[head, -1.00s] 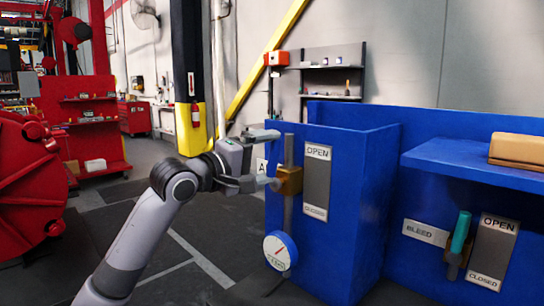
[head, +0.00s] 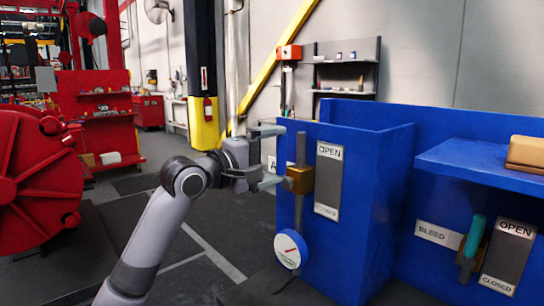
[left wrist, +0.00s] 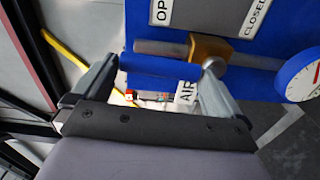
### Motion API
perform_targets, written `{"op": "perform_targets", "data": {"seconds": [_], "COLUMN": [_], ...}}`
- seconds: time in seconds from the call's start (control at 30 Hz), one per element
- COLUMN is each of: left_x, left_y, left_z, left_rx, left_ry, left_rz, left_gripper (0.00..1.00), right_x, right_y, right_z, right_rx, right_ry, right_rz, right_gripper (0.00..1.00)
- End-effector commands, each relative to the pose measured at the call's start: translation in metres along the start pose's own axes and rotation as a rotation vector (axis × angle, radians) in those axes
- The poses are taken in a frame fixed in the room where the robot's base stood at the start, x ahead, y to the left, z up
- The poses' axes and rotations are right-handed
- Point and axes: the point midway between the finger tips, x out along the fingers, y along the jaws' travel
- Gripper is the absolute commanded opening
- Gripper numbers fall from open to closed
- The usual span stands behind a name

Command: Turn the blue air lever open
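The air valve has a brass body (head: 299,180) on an upright grey pipe (head: 301,148) at the left front of a blue cabinet (head: 362,190). An OPEN/CLOSED plate (head: 328,181) is beside it. My left gripper (head: 278,156) is open at the valve, one finger above the other, the lower tip close to the brass body. In the left wrist view the fingers (left wrist: 161,66) are wide apart, the right one near a silver knob on the brass body (left wrist: 208,48). My right gripper is out of view.
A gauge (head: 291,249) is below the valve. The AIR label (left wrist: 186,88) is partly hidden by a finger. The teal BLEED lever (head: 475,237) is at the right, under a blue shelf (head: 475,165). Open floor lies left of the cabinet.

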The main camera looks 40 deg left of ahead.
Motion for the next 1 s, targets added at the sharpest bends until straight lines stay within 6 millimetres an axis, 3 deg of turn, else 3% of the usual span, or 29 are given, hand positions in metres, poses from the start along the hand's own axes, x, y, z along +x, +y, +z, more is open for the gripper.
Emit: {"op": "perform_targets", "data": {"seconds": [0.27,0.73,1.0], "left_x": [-0.008,-0.065,-0.072], "left_y": [-0.001,-0.001,0.0], "left_z": [0.0,0.0,0.0], "left_rx": [0.001,0.0,0.0], "left_ry": [-0.001,0.001,0.0], "left_rz": [0.001,0.001,0.0], "left_gripper": [1.0,1.0,1.0], "right_x": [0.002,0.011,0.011], "right_y": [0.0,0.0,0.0], "right_z": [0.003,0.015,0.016], "right_rx": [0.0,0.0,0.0], "right_ry": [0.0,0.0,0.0], "right_rz": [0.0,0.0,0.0], "right_gripper": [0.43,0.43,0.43]}}
